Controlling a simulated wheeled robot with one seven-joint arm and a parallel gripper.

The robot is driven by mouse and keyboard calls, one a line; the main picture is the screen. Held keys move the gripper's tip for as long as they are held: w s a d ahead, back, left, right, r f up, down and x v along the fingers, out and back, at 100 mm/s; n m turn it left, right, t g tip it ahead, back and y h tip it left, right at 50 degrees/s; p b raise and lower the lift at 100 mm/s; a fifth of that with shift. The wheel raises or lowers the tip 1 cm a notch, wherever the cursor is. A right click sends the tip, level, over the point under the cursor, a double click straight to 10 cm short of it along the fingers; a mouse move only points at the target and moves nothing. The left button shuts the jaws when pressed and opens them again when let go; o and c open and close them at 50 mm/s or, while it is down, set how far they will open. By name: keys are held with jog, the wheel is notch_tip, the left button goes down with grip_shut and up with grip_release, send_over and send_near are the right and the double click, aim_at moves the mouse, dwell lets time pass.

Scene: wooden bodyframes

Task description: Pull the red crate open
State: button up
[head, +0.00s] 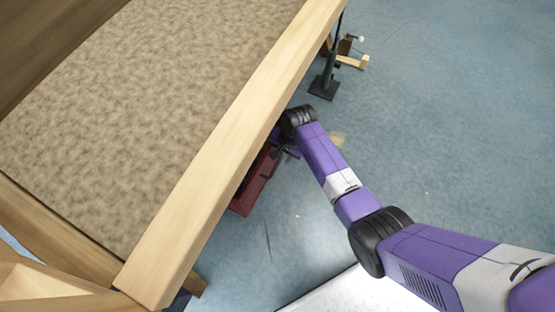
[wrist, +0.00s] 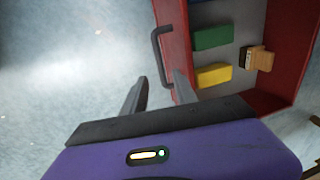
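The red crate (head: 248,195) shows partly from under the wooden frame in the head view; the frame hides the rest. In the wrist view the red crate (wrist: 176,38) has a dark bar handle (wrist: 156,55) on its near wall. My gripper (wrist: 158,88) is open, one finger on each side of the handle's lower part. The right finger overlaps the crate wall in the picture. I cannot tell whether either finger touches the handle. In the head view my gripper (head: 287,153) is small and dark beside the crate.
Inside the crate lie a green block (wrist: 212,37), a yellow block (wrist: 214,75) and a brown brush-like thing (wrist: 262,59). The wooden rail (head: 225,150) runs above the crate. A dark stand (head: 325,85) is at the far end. Blue floor (head: 460,130) to the right is mostly clear.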

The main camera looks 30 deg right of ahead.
aim_at(277, 164)
jog(key=f+b, duration=0.1)
jog(key=f, duration=0.1)
jog(key=f+b, duration=0.2)
jog(key=f, duration=0.1)
jog(key=w+f+b, duration=0.1)
jog(key=f, duration=0.1)
jog(key=shift+w+a+f, duration=0.1)
jog(key=shift+a+f, duration=0.15)
jog(key=shift+a, duration=0.15)
grip_shut()
dwell(1.1)
